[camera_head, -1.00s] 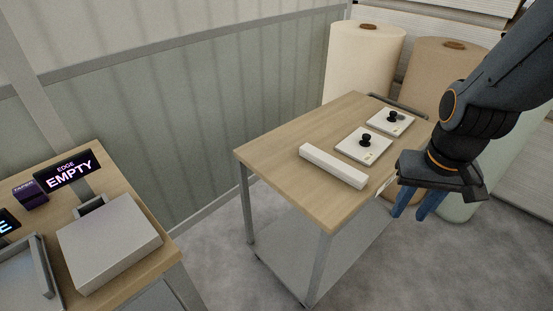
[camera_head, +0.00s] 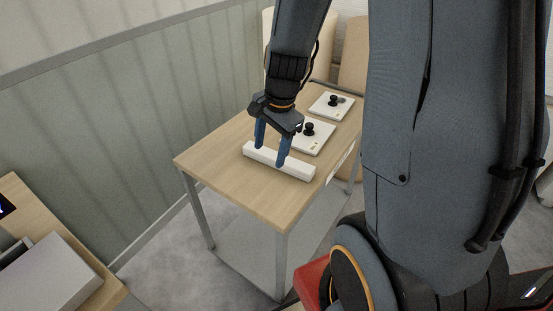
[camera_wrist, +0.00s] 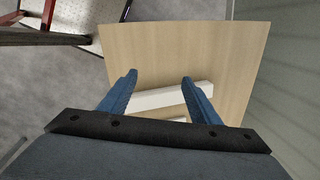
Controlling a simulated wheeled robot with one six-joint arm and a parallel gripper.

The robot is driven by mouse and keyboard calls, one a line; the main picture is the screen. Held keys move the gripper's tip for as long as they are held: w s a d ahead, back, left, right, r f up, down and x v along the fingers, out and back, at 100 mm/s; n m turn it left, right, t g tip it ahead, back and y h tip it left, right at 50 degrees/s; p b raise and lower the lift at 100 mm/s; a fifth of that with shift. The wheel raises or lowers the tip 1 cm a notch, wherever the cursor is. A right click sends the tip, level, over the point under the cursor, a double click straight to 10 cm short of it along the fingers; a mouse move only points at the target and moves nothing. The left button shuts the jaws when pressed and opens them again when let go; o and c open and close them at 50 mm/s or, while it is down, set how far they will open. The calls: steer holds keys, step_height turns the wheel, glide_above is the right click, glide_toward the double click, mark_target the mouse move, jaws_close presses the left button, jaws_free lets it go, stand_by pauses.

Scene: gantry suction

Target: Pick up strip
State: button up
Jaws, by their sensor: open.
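The strip is a long white bar (camera_head: 298,170) lying on the wooden table top in the head view. My gripper (camera_head: 270,157) is over it, pointing down, with its two blue fingers apart and nothing held. The fingers cover parts of the strip, and their exact height above it is hard to tell. In the wrist view the strip (camera_wrist: 160,98) runs crosswise, passing behind the fingers (camera_wrist: 159,77), which spread along its length rather than across its narrow width.
Two white plates with black knobs, a nearer one (camera_head: 318,143) and a farther one (camera_head: 332,108), lie behind the strip. The table's front left area (camera_head: 225,165) is clear. A second table (camera_head: 30,205) with a grey box (camera_head: 50,275) stands at lower left.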

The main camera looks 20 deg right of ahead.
steer(key=w+d+f+m, duration=0.1)
steer(key=w+d+m, duration=0.1)
steer(key=m, duration=0.2)
steer(key=w+d+f+m, duration=0.2)
steer(key=w+d+m, duration=0.1)
steer(key=m, duration=0.2)
steer(key=w+d+f+m, duration=0.2)
steer(key=m, duration=0.3)
steer(key=shift+w+d+t+y+p, duration=0.25)
steer(key=shift+d+t+y+p, duration=0.05)
steer(key=shift+d+t+p, duration=0.1)
steer(key=shift+w+d+f+m, duration=0.1)
steer(key=shift+d+f+m, duration=0.1)
steer(key=shift+m, duration=0.3)
steer(key=shift+x, duration=3.8)
steer(key=shift+a, duration=0.15)
steer(key=shift+c, duration=0.3)
steer(key=c, duration=1.3)
